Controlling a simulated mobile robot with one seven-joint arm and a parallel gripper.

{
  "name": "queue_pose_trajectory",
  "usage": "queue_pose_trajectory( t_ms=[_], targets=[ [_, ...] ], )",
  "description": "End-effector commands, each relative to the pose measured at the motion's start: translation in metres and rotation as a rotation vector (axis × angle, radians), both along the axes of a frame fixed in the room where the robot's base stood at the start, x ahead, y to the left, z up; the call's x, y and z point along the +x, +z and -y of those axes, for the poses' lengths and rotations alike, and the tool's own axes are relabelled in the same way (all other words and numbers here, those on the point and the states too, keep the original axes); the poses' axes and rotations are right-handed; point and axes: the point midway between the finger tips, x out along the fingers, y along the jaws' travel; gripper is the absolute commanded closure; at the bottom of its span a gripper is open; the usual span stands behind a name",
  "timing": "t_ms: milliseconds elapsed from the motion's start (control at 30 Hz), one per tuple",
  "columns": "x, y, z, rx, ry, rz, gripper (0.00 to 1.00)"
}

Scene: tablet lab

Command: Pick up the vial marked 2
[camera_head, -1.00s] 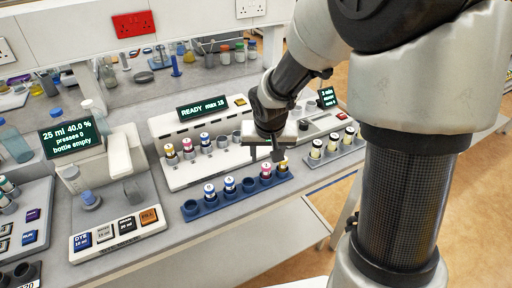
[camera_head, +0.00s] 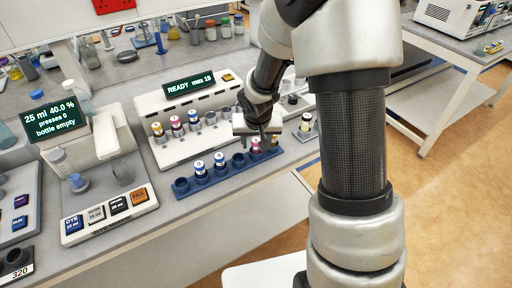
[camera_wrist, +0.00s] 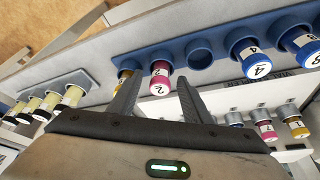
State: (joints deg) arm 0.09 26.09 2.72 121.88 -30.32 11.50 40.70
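The vial marked 2, with a magenta body and white cap, stands in the blue rack in the wrist view (camera_wrist: 160,78). It also shows in the head view (camera_head: 256,146), partly hidden by my gripper. A yellow vial (camera_wrist: 124,78) stands right beside it, partly behind a finger. The rack (camera_wrist: 110,55) has an empty hole on the other side, then blue vials (camera_wrist: 250,58), one marked 4. My gripper (camera_wrist: 156,84) is open and empty. Its fingers point toward the rack, with the magenta vial between them in the picture; I cannot tell the remaining distance.
A white READY station (camera_head: 180,150) behind the rack holds yellow, magenta and blue vials. A grey rack (camera_wrist: 50,90) with several pale vials lies to the left in the wrist view. A dispenser (camera_head: 110,210) with buttons stands left of the blue rack.

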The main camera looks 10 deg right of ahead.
Motion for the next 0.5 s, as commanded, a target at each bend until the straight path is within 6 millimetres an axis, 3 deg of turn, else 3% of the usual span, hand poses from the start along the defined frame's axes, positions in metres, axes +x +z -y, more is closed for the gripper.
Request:
queue_pose_trajectory(
  t_ms=[33,233,500],
  targets=[
    [-0.0001,0.0001,-0.0001,0.000,0.000,0.000,0.63],
    [-0.0001,0.0001,-0.0001,0.000,0.000,0.000,0.97],
    [0.0002,0.0025,-0.0001,0.000,-0.001,0.001,0.99]
  ],
)
